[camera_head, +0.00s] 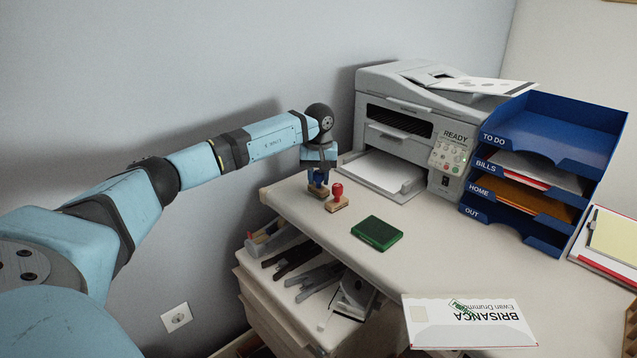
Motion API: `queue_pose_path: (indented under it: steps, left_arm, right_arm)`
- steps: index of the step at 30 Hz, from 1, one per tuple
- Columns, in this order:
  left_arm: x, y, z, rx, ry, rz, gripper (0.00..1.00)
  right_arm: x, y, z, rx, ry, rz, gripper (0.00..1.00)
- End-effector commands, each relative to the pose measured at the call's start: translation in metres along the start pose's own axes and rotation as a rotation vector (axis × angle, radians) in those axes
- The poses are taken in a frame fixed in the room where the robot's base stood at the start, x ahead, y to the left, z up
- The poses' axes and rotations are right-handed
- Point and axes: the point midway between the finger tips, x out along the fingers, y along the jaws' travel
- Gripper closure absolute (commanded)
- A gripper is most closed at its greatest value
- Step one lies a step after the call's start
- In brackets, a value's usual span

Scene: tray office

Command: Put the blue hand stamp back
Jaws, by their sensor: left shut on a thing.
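My left gripper (319,180) points down over the far left end of the desk and is shut on the blue hand stamp (318,188). Only part of the stamp shows: its wooden base at desk level and a bit of blue between the fingers. I cannot tell whether the base touches the desk. A red hand stamp (337,197) stands upright on the desk just to the right of it. My right gripper is not in view.
A green ink pad (377,233) lies on the desk (430,260). A printer (410,125) and a blue letter tray (545,150) stand behind. An envelope (470,323) lies at the front edge. Below is an open drawer (300,290) with several tools.

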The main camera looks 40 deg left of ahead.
Motion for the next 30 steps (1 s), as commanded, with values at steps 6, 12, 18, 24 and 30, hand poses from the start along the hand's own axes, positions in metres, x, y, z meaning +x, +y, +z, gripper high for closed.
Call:
queue_pose_path:
  steps: [6, 12, 18, 24, 30]
  left_arm:
    - [0.008, 0.000, 0.000, -0.001, 0.001, 0.002, 0.85]
    - [0.011, 0.000, 0.000, -0.001, 0.001, 0.001, 0.85]
    - [0.011, 0.000, 0.000, -0.001, 0.001, 0.001, 0.44]
    - [0.010, 0.000, 0.000, -0.001, 0.001, 0.001, 0.44]
    - [-0.013, 0.000, -0.001, -0.001, 0.003, 0.001, 0.44]
  right_arm:
    - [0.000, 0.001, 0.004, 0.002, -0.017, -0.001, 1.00]
    - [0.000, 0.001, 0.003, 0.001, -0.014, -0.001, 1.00]
    - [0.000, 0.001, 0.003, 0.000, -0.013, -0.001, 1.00]
    - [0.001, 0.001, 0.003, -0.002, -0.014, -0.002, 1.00]
    - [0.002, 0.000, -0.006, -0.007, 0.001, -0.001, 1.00]
